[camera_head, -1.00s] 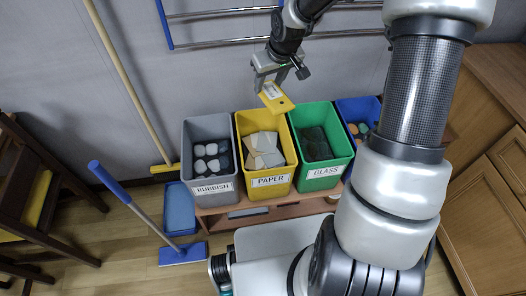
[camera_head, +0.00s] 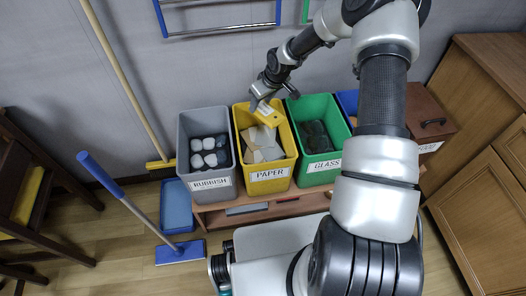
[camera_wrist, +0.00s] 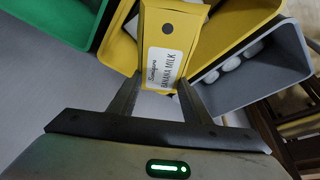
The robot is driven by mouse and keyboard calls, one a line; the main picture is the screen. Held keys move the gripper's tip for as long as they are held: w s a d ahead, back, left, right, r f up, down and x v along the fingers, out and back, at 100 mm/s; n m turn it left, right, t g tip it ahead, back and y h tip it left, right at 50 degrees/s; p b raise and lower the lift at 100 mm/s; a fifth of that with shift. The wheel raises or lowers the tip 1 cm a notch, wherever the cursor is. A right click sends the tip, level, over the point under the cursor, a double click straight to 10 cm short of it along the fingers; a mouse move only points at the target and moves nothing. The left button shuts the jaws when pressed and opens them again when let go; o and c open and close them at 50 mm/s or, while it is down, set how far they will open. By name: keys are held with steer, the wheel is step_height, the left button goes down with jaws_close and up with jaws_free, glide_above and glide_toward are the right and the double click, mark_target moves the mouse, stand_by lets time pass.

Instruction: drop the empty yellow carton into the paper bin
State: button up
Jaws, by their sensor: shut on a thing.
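The yellow carton (camera_head: 269,114) is held in my gripper (camera_head: 261,103), over the back part of the yellow bin labelled PAPER (camera_head: 270,182). In the wrist view the carton (camera_wrist: 172,28) carries a white label reading banana milk, and it sits between the two fingers of my gripper (camera_wrist: 157,97). The paper bin (camera_wrist: 238,22) shows behind and beside the carton there. The bin holds several pale paper or card pieces (camera_head: 262,147). I cannot tell exactly how far the carton's lower end is above the bin's rim.
The grey RUBBISH bin (camera_head: 211,184) stands left of the paper bin, with dark and pale lumps inside. The green GLASS bin (camera_head: 319,168) stands right, and a blue bin (camera_head: 347,101) is partly hidden by my arm. A broom (camera_head: 123,80) leans at the wall.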

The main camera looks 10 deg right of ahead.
steer(key=shift+f, duration=0.7)
steer(key=o, duration=1.1)
steer(key=shift+c, duration=0.2)
steer(key=p+v, duration=0.4)
steer(key=v, duration=1.3)
steer(key=shift+r, duration=0.15)
steer(key=shift+s, duration=0.15)
